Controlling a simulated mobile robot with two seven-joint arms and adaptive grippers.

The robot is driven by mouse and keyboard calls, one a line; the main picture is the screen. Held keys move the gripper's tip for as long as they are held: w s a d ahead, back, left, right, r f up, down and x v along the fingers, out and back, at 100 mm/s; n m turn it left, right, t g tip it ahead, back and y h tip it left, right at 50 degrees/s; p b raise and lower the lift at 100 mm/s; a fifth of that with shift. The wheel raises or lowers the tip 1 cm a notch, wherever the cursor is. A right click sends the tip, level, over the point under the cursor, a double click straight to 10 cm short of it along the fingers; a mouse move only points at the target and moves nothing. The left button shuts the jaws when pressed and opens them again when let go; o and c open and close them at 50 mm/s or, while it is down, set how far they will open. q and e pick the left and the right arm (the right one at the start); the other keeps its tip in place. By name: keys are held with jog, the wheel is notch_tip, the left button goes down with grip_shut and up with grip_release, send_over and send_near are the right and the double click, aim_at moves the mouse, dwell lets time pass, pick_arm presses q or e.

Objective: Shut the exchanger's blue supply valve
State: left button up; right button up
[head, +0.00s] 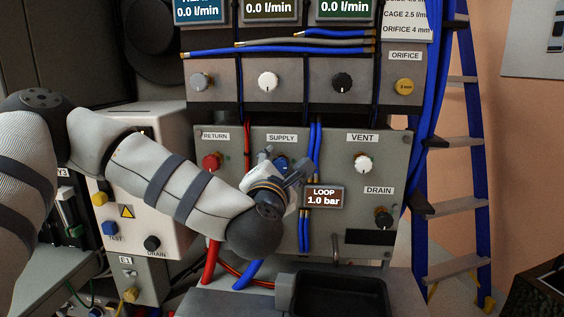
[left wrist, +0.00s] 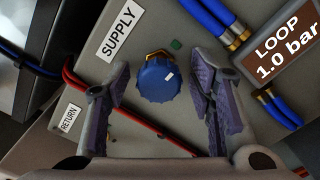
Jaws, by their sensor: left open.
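The blue supply valve knob (left wrist: 158,80) sits on the grey exchanger panel (head: 335,148), below the SUPPLY label (head: 282,138). My left gripper (left wrist: 161,95) is open and faces the knob. In the head view my left gripper (head: 284,168) covers most of the knob; only a bit of blue shows. The display beside it reads LOOP 1.0 bar (head: 324,197). My right gripper is not in view.
A red return knob (head: 212,162) sits left of supply. White vent (head: 363,163) and black drain (head: 383,217) knobs sit right. Blue hoses (head: 306,232) run down the panel's middle. A black tray (head: 338,293) is below, and a blue ladder (head: 455,140) stands right.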

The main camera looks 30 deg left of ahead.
pick_arm(q)
jog(key=shift+s+d, duration=0.1)
jog(key=shift+c, duration=1.1)
jog(key=c, duration=0.9)
jog(key=shift+r, duration=0.1)
jog(key=shift+c, duration=0.2)
